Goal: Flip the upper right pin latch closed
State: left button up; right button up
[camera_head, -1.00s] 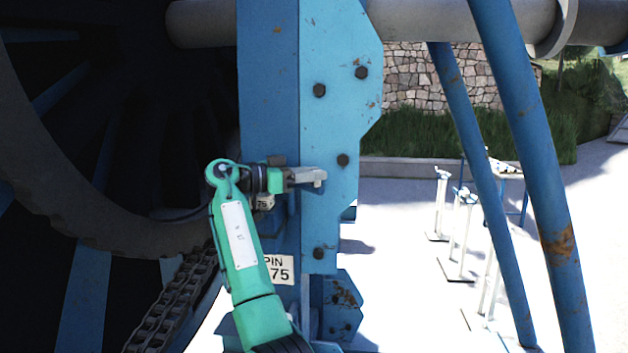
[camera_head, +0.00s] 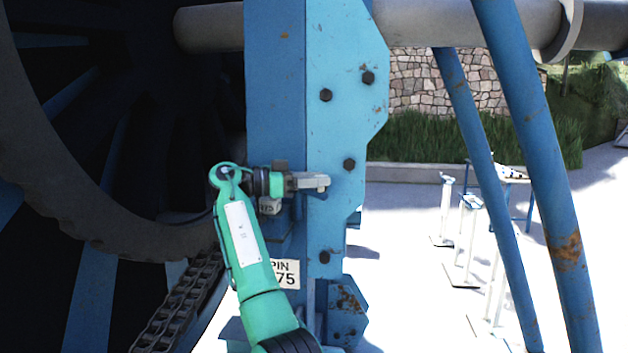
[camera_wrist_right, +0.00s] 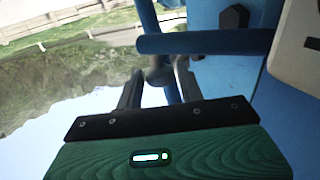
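My right gripper (camera_head: 322,183) is in front of the blue steel post in the head view, at about mid-height. In the right wrist view its two dark fingers (camera_wrist_right: 160,88) stand apart. A blue rod (camera_wrist_right: 171,92) with a rounded end shows between or just beyond them; contact cannot be told. A thicker blue bar (camera_wrist_right: 205,42) runs sideways above the fingers. These look like parts of the pin latch, but its exact position is unclear. In the head view my gripper and wrist hide most of that spot. My left gripper is not in view.
The blue post (camera_head: 345,100) carries several dark bolts and a white PIN 75 label (camera_head: 286,273). The large dark reel (camera_head: 75,215) and a chain (camera_head: 180,310) are at the left. Slanted blue struts (camera_head: 535,130) stand at the right.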

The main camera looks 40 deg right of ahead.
jog(key=b+v, duration=0.4)
jog(key=v, duration=1)
jog(key=shift+s, duration=0.1)
